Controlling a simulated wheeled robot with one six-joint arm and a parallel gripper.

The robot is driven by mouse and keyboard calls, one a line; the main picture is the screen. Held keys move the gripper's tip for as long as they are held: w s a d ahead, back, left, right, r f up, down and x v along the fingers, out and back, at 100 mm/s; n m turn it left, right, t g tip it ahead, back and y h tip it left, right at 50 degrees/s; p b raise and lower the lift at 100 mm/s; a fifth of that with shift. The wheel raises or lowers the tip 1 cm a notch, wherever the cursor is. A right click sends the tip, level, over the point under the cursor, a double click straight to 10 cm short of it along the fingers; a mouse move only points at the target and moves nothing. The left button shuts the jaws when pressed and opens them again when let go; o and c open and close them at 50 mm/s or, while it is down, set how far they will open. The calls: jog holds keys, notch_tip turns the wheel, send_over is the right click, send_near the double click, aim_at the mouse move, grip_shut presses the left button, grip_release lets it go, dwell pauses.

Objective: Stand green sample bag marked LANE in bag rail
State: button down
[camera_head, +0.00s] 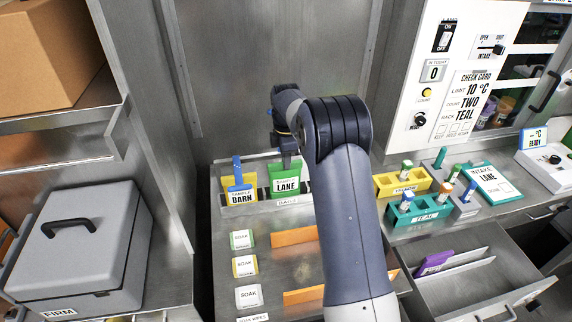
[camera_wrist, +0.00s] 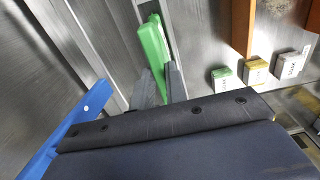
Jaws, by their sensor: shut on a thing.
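The green sample bag marked LANE (camera_head: 286,184) stands upright in the right part of the bag rail (camera_head: 262,205), at the back of the middle counter. My gripper (camera_head: 287,160) is above it, shut on its top; the fingertips are partly hidden by my arm. In the wrist view the green bag's top (camera_wrist: 152,48) shows between the two grey fingers (camera_wrist: 160,82). The blue and yellow bag marked BARN (camera_head: 241,190) stands in the rail just left of the green bag; its blue top (camera_wrist: 85,112) also shows in the wrist view.
White-labelled SOAK packets (camera_head: 246,265) and orange dividers (camera_head: 294,236) lie in front of the rail. Yellow (camera_head: 403,182) and teal (camera_head: 420,208) tube racks stand to the right, above an open drawer (camera_head: 470,272). A grey case (camera_head: 80,240) is at left.

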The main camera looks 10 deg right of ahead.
jog(key=shift+f, duration=1.15)
jog(key=c, duration=1.9)
grip_release()
jog(key=shift+f, duration=0.2)
jog(key=o, duration=0.5)
jog(key=shift+r, duration=0.1)
notch_tip(320, 180, up, 12)
jog(key=b, duration=0.1)
jog(key=shift+o, duration=0.5)
jog(key=shift+r, duration=0.1)
